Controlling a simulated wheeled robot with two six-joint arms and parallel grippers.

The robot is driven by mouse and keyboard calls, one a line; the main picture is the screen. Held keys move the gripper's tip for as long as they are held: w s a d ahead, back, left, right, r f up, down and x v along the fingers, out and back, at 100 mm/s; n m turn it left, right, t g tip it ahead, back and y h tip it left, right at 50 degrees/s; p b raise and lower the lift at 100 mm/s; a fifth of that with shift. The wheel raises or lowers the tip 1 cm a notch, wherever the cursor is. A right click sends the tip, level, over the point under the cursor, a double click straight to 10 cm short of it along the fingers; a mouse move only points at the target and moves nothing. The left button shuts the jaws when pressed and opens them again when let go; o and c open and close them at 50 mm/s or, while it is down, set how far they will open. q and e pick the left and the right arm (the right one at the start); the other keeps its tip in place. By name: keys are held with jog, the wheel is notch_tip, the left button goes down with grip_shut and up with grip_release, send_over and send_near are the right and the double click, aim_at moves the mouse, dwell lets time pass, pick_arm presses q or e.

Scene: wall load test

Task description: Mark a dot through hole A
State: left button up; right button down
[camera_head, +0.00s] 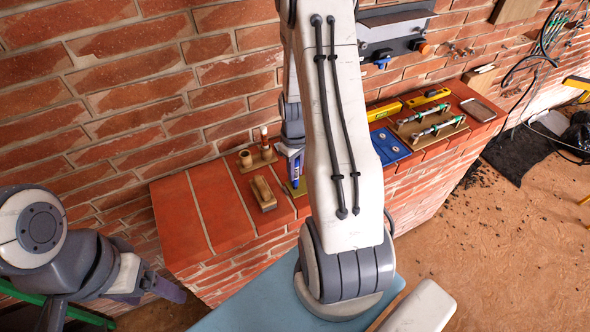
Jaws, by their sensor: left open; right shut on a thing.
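My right arm spans the middle of the view. Its gripper (291,149) is partly hidden behind the arm and is shut on a blue marker (296,168), held tip down over the brick ledge (210,215). My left gripper (160,288) is at the lower left, open and empty, left of the ledge and away from everything on it. A dark grey metal bracket (398,28) is on the brick wall at the upper middle, partly hidden by my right arm. I cannot make out hole A or any letter.
The ledge carries a wooden block (263,193), a wooden holder (257,158), a blue tray (388,146), a yellow level (428,97), a wooden rack (430,128) and a phone-like slab (478,110). Cables and debris lie at the right. Sandy floor is open at the lower right.

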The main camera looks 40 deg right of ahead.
jog(key=shift+r, duration=0.1)
jog(key=shift+r+p, duration=2.6)
jog(key=shift+r, duration=0.35)
jog(key=shift+f, duration=0.1)
